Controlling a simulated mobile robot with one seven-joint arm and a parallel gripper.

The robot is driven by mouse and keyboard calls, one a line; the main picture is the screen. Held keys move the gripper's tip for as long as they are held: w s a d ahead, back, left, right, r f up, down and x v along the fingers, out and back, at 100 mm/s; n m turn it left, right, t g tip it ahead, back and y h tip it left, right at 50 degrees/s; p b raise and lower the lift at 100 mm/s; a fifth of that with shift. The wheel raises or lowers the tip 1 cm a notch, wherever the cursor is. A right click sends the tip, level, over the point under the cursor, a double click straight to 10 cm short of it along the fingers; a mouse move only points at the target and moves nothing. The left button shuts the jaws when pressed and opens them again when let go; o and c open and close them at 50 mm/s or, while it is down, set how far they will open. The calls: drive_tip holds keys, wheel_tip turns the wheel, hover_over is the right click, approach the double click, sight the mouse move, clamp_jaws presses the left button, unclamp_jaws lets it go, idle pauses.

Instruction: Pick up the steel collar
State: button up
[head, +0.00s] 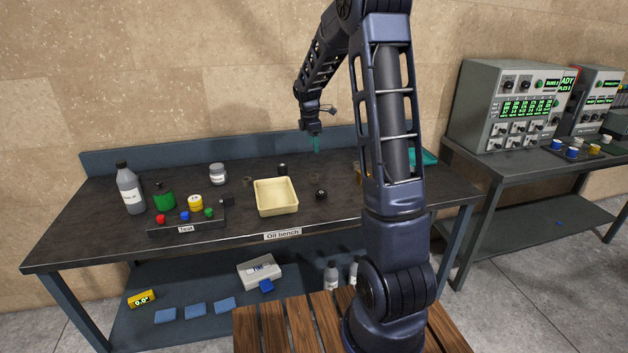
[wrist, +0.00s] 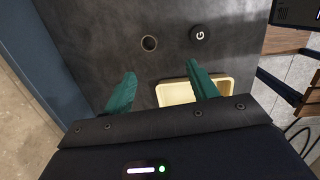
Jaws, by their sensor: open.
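A small round ring with a grey rim and a darker centre (wrist: 149,43) lies on the dark bench top in the wrist view, beyond my fingertips; it looks like the steel collar.
A cream tray (head: 276,210) sits mid-bench, partly behind a finger in the wrist view. A black round piece marked G (wrist: 200,33) lies near the ring. Bottles (head: 130,190) and a test rack (head: 185,228) stand left. A raised back panel (head: 110,162) edges the bench.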

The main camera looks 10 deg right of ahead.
drive_tip(key=w+f+n, duration=0.1)
drive_tip(key=f, duration=0.2)
drive_tip(key=w+f+n, duration=0.1)
drive_tip(key=w+f, duration=0.1)
drive_tip(key=f, duration=0.2)
drive_tip(key=w+f, duration=0.1)
drive_tip(key=f, duration=0.3)
drive_tip(key=shift+w+d+f+n+g, duration=0.1)
drive_tip(key=shift+w+f+n+g, duration=0.2)
drive_tip(key=shift+w+n, duration=0.1)
drive_tip(key=shift+s+d+f, duration=0.1)
drive_tip(key=shift+d+f, duration=0.05)
drive_tip(key=shift+f, duration=0.7)
drive_tip(key=shift+s+d+f, duration=0.1)
drive_tip(key=shift+d+f, duration=0.1)
drive_tip(key=shift+f, duration=0.7)
drive_tip(key=shift+d+f, duration=0.15)
drive_tip(key=shift+f, duration=0.7)
drive_tip(key=c, duration=1.1)
